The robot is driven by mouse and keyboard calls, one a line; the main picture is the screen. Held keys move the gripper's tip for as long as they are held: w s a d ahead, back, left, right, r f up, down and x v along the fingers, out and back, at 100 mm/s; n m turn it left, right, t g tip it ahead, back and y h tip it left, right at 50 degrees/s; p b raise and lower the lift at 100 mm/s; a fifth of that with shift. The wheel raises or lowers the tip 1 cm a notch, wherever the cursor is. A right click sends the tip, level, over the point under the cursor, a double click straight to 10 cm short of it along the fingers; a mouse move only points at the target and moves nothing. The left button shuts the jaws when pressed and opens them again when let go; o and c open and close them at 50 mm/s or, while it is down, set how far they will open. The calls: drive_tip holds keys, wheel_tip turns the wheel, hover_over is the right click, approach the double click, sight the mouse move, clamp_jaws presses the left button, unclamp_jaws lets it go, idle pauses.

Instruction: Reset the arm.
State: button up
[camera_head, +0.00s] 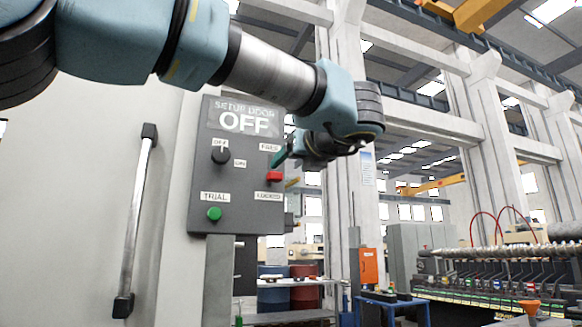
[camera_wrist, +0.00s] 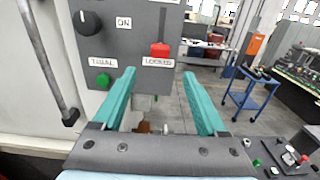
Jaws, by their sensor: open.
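My arm (camera_head: 270,72) reaches from the upper left across the top of the panel and bends down at the wrist. My gripper (camera_head: 281,158) is at the right side of the grey control panel (camera_head: 205,160), near its red switch. In the wrist view my gripper (camera_wrist: 158,75) has its two teal fingers spread apart with nothing between them. The red switch (camera_wrist: 159,50), labelled LOCKED, shows between and beyond the fingertips. I cannot tell whether a finger touches the panel.
The panel has a black knob (camera_head: 220,156), a green button (camera_head: 214,214) and a sign reading SETUP DOOR OFF. A long door handle (camera_head: 137,220) stands left of it. A blue cart (camera_wrist: 250,95) and barrels (camera_head: 272,290) are farther back. Open floor lies beyond the panel.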

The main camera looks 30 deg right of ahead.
idle(0.3)
drive_tip(key=w+a+f+n+g+y+p, duration=0.1)
drive_tip(key=w+a+f+n+g, duration=0.3)
drive_tip(key=f, duration=0.6)
drive_tip(key=w+a+f+n+g+y+p, duration=0.15)
drive_tip(key=w+a+f+n, duration=0.35)
drive_tip(key=f, duration=0.5)
drive_tip(key=w+a+f+n+g+y, duration=0.2)
drive_tip(key=w+a+f+n+g, duration=0.15)
drive_tip(key=a+f, duration=0.4)
drive_tip(key=s+a+f+n+g+h+p, duration=0.1)
drive_tip(key=s+a+f+n+g, duration=0.2)
drive_tip(key=a+f+n, duration=0.6)
drive_tip(key=s+a+f+n+g+h+p, duration=0.1)
drive_tip(key=s+a+f+n+g, duration=0.3)
drive_tip(key=s+a+f+n, duration=0.4)
wheel_tip(320, 180, down, 6)
drive_tip(key=a+n+p, duration=0.1)
drive_tip(key=a+n, duration=0.1)
drive_tip(key=n, duration=0.5)
drive_tip(key=shift+s+r, duration=0.2)
drive_tip(key=shift+r, duration=0.05)
drive_tip(key=shift+h, duration=0.25)
